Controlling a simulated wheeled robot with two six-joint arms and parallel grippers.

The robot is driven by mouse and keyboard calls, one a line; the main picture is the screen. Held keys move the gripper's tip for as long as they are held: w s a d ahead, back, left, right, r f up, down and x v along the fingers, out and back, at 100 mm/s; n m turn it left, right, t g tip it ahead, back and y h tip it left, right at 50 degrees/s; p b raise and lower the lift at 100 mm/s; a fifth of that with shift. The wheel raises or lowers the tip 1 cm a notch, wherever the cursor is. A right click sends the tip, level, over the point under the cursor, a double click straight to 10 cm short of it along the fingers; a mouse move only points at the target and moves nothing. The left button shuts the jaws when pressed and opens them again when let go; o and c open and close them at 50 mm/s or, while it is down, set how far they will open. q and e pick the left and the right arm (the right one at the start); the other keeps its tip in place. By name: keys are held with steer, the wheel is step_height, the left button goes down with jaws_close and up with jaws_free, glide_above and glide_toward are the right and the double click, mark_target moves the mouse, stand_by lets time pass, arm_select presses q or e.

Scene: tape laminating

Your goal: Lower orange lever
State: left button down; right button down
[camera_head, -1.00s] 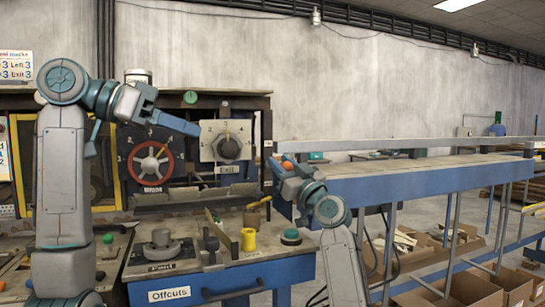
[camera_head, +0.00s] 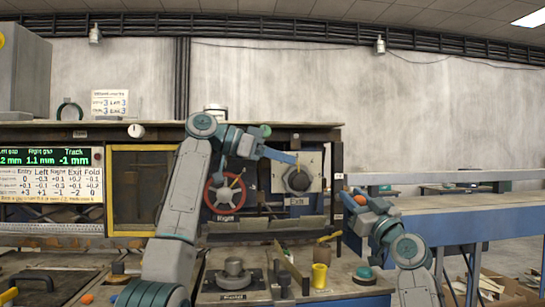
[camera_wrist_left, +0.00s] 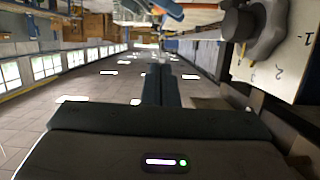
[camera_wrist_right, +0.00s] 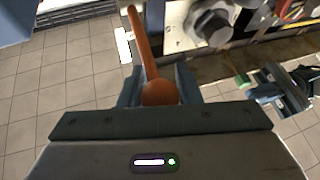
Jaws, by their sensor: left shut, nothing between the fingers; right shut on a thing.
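The orange lever (camera_wrist_right: 149,55) is a rod with a round ball knob, seen close up in the right wrist view. My right gripper (camera_wrist_right: 160,85) is shut on its knob end. In the head view the orange knob (camera_head: 360,199) shows at the tip of my right gripper (camera_head: 354,197), right of the grey dial. The lever's rod is not clear there. My left gripper (camera_head: 292,160) is shut and empty, near the upper part of the grey dial (camera_head: 298,180) on its pale plate. In the left wrist view the shut fingers (camera_wrist_left: 160,85) hold nothing.
A red handwheel (camera_head: 222,196) is left of the dial. A yellow cup (camera_head: 319,275) and a green-topped button (camera_head: 364,273) stand on the bench below. A blue conveyor frame (camera_head: 450,225) extends right. A display board (camera_head: 50,175) is at left.

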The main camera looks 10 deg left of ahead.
steer(key=shift+r, duration=0.1)
arm_select(q)
steer(key=f+x, duration=0.2)
steer(key=x, duration=1.4)
steer(key=shift+f, duration=0.5)
steer(key=shift+a, duration=0.15)
